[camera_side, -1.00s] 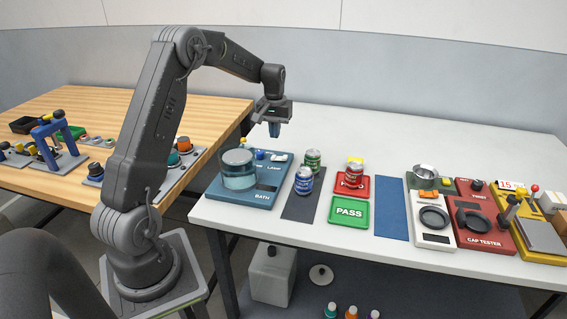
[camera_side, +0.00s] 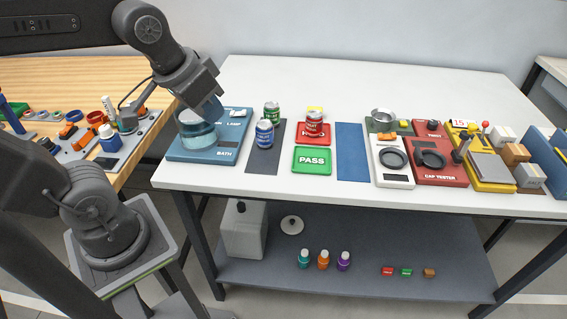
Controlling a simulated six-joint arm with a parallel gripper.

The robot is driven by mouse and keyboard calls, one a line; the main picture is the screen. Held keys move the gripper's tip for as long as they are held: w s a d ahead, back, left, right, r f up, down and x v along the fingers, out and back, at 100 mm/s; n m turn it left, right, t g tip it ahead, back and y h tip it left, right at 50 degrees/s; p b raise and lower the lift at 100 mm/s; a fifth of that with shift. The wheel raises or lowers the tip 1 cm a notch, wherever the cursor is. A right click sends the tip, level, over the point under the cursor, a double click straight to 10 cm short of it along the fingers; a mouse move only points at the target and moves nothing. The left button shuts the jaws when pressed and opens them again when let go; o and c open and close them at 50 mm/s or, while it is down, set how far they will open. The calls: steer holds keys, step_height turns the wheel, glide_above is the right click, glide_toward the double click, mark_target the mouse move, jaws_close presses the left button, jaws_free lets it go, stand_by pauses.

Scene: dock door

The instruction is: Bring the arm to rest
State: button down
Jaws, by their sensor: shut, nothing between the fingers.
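My gripper (camera_side: 211,108) is in the upper left of the side view, pointing down and to the right. Its dark fingers are together with nothing seen between them. They appear in front of or above the blue bath station (camera_side: 230,152) with its round glass vessel (camera_side: 196,130); I cannot tell the exact gap. My arm reaches in from the left edge, and part of it is outside the picture.
Green (camera_side: 271,112), blue (camera_side: 264,133) and red (camera_side: 314,122) cans stand on the white table, the red one on the red tray. The table's back is clear.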

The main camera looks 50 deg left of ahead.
steer(key=shift+s+d+f+m+t, duration=0.15)
steer(key=shift+s+d+f, duration=0.1)
steer(key=shift+s, duration=0.25)
steer(key=shift+s+d+f+m+t, duration=0.1)
steer(key=shift+s+d, duration=0.15)
steer(key=shift+s, duration=0.3)
steer(key=shift+s+d+f+m+t, duration=0.15)
steer(key=shift+s+d+f, duration=0.1)
steer(key=shift+s, duration=0.25)
